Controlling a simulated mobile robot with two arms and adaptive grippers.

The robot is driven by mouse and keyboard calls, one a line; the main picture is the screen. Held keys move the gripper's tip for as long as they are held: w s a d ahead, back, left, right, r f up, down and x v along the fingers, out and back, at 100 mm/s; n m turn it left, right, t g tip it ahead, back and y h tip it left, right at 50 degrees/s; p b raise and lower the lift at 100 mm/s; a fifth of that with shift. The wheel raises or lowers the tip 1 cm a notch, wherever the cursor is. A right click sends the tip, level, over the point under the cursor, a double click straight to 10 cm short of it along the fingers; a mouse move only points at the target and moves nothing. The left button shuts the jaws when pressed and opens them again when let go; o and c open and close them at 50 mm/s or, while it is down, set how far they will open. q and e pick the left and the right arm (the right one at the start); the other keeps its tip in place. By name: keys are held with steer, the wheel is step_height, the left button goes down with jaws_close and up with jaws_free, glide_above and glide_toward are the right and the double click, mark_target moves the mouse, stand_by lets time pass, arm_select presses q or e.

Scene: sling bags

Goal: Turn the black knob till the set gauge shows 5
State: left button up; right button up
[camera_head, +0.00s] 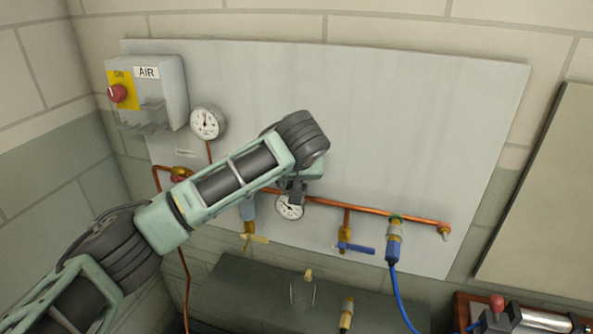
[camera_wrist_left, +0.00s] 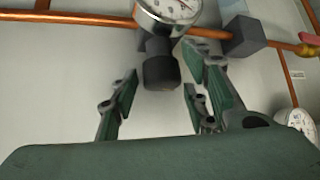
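The black knob (camera_wrist_left: 161,72) shows in the left wrist view, below a round white gauge (camera_wrist_left: 172,9) on a copper pipe. That gauge also shows in the head view (camera_head: 290,208), partly covered by my gripper; its reading is too small to tell. The knob is hidden in the head view behind my arm. My right gripper is not in view.
A second gauge (camera_head: 207,122) is up and left on the grey panel (camera_head: 420,130). An air box (camera_head: 150,90) with a red knob (camera_head: 117,93) is beside it. A blue-handled valve (camera_head: 356,248) and blue hose (camera_head: 398,290) are right. A dark bench (camera_head: 240,290) lies below.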

arm_select(q)
steer(key=c, duration=0.7)
steer(key=shift+m+h, duration=0.4)
steer(key=shift+c, duration=0.6)
steer(key=shift+a+m+h+p, duration=0.15)
steer(key=shift+m+h+p, duration=0.55)
steer(key=shift+m, duration=0.5)
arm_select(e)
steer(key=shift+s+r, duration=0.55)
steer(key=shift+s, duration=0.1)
arm_select(q)
steer(key=o, duration=1.1)
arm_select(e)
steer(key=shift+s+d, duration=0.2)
arm_select(q)
steer(key=v, duration=1.2)
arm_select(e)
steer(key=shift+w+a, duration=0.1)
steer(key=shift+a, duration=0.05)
